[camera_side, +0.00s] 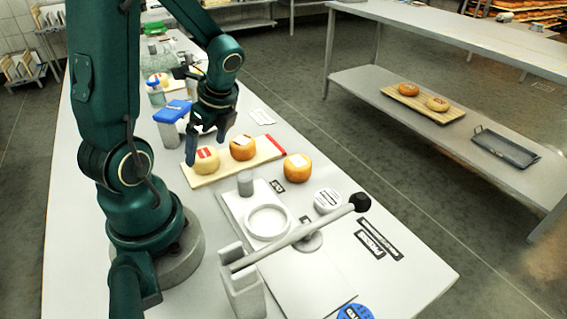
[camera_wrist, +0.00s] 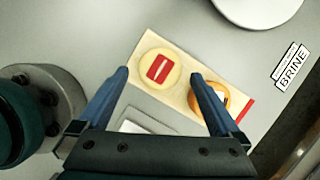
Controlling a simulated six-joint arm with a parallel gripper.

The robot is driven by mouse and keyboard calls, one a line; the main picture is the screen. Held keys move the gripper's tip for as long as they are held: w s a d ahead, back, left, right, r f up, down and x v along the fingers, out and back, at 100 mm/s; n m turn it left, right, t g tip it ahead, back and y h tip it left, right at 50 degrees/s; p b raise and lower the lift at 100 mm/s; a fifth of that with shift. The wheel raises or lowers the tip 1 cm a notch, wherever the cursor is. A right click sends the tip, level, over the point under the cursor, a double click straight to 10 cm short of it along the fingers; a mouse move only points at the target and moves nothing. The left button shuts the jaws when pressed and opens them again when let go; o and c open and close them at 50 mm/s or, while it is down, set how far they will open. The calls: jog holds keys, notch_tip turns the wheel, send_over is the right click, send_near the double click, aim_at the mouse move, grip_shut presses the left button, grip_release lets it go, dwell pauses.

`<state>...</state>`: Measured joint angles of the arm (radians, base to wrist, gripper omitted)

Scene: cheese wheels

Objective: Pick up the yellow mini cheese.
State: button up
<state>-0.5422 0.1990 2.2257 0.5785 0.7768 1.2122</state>
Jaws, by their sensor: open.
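The yellow mini cheese (camera_side: 206,161) with a red label lies on a wooden board (camera_side: 228,168) with a red end. In the wrist view the yellow mini cheese (camera_wrist: 160,69) sits between the fingertips of my gripper (camera_wrist: 160,75), seen from above. In the side view my gripper (camera_side: 206,142) is open and empty above the board, near the yellow cheese. An orange cheese (camera_side: 243,148) with a white label sits beside it on the same board. In the wrist view the right finger partly covers this orange cheese (camera_wrist: 216,91).
Another orange cheese (camera_side: 298,168) stands on the table off the board. A bottle with a blue top (camera_side: 170,125) stands behind my gripper. A white press with a long lever (camera_side: 300,234) and a white ring (camera_side: 267,222) fill the nearer table.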

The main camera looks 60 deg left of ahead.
jog(key=shift+x, duration=1.45)
jog(key=c, duration=1.4)
jog(key=shift+r, duration=0.15)
